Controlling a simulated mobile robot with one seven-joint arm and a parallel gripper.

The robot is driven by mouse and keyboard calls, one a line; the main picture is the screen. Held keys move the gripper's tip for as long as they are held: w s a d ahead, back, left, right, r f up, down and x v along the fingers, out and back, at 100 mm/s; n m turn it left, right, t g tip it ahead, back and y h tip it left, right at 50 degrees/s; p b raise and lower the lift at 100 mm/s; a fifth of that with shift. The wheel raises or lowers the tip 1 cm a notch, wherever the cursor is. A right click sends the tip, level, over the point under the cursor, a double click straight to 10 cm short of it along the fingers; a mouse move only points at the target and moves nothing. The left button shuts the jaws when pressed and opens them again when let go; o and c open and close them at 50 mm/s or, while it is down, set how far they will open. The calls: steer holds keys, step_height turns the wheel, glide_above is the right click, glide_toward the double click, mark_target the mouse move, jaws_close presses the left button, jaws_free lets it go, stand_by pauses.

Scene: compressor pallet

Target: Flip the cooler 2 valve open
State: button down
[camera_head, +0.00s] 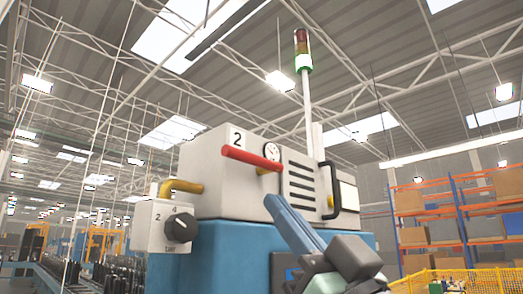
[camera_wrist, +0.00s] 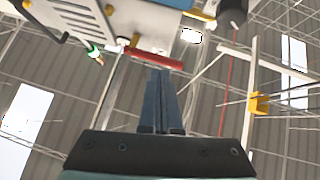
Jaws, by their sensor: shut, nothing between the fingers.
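The valve's red lever (camera_head: 252,158) is on the front of the pale cooler housing marked 2 (camera_head: 213,148). It lies nearly level, tilting slightly down to the right, by a short yellow pipe stub (camera_head: 265,171). My gripper (camera_head: 272,201) is below and to the right of the lever in the head view, with its blue fingers together and empty. In the wrist view the red lever (camera_wrist: 155,59) crosses just beyond the fingertips of my gripper (camera_wrist: 160,72). I cannot tell whether they touch.
A round gauge (camera_head: 271,150), a vent grille (camera_head: 300,183) and a black handle (camera_head: 333,190) are right of the lever. A control box with a black knob (camera_head: 178,230) juts out at the left. A signal tower (camera_head: 303,60) rises behind.

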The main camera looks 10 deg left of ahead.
mark_target(255, 160)
steer(key=r+g+y, duration=0.1)
steer(key=d+r+n+g+y, duration=0.1)
steer(key=r+y, duration=0.1)
steer(key=d+r+n+g+y+p, duration=0.1)
steer(key=r, duration=0.1)
steer(key=shift+s+d+r+g+y, duration=0.1)
steer(key=shift+s+r+g+y, duration=0.1)
steer(key=shift+s+g+y, duration=0.15)
steer(key=p+x, duration=0.7)
steer(key=x, duration=0.3)
steer(key=shift+w+a+f+p, duration=0.15)
steer(key=shift+f+p, duration=0.4)
steer(key=shift+f, duration=0.45)
steer(key=shift+w+a+f+p, duration=0.15)
steer(key=shift+f+p, duration=0.4)
steer(key=shift+f, duration=0.4)
steer(key=shift+s+f, duration=0.1)
steer(key=shift+f+n+g+y+b, duration=0.15)
steer(key=shift+n+g+y+b, duration=0.3)
steer(key=shift+n+b, duration=0.5)
